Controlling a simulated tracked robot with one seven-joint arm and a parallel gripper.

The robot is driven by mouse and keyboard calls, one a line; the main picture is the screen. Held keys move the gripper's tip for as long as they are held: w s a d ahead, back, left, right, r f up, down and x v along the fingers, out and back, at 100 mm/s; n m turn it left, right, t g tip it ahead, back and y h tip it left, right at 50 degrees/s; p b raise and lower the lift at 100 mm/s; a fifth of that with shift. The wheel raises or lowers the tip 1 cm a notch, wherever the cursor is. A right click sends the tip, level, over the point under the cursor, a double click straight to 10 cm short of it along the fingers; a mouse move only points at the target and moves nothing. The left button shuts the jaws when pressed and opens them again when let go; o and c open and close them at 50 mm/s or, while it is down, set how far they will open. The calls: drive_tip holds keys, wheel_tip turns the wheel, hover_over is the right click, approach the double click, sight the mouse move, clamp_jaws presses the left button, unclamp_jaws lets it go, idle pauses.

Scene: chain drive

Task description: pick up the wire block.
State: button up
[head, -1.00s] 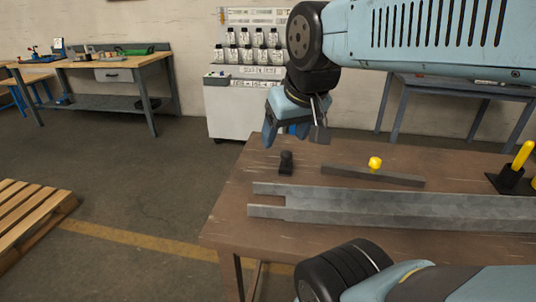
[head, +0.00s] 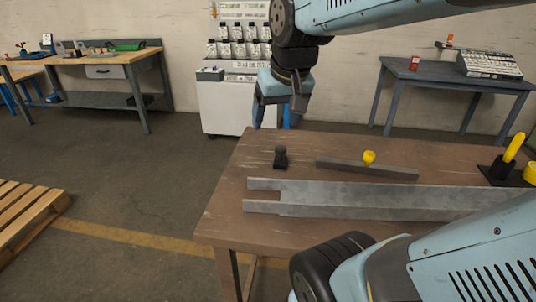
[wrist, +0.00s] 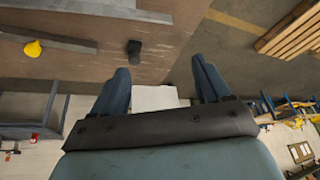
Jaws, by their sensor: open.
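A small dark block with a rounded knob on top (head: 281,158) stands on the brown table near its far left edge; it looks like the wire block, but no wire can be made out. It also shows in the wrist view (wrist: 134,48), beyond the fingertips and towards the left finger. My gripper (head: 273,122) is open and empty, its fingers pointing down above and behind the block in the head view. In the wrist view, both blue fingers (wrist: 160,66) are spread apart with nothing between them.
A long metal channel (head: 370,199) lies in front. A black holder with a yellow handle (head: 503,166) stands far right. The table's left part (head: 228,212) is bare.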

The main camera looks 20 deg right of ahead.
drive_tip(key=w+d+f+m+g, duration=0.35)
drive_tip(key=w+d, duration=0.25)
drive_tip(key=w, duration=0.5)
drive_tip(key=m+g, duration=0.1)
drive_tip(key=m, duration=0.1)
hover_over(280, 147)
wheel_tip(280, 147, down, 7)
drive_tip(key=f, duration=0.8)
drive_tip(key=shift+w+d+f, duration=0.15)
drive_tip(key=shift+d+f, duration=0.2)
drive_tip(key=shift+f, duration=0.05)
drive_tip(key=shift+a+f, duration=0.15)
drive_tip(key=shift+f, duration=1.25)
drive_tip(key=shift+a+f, duration=0.1)
drive_tip(key=shift+f, duration=1.25)
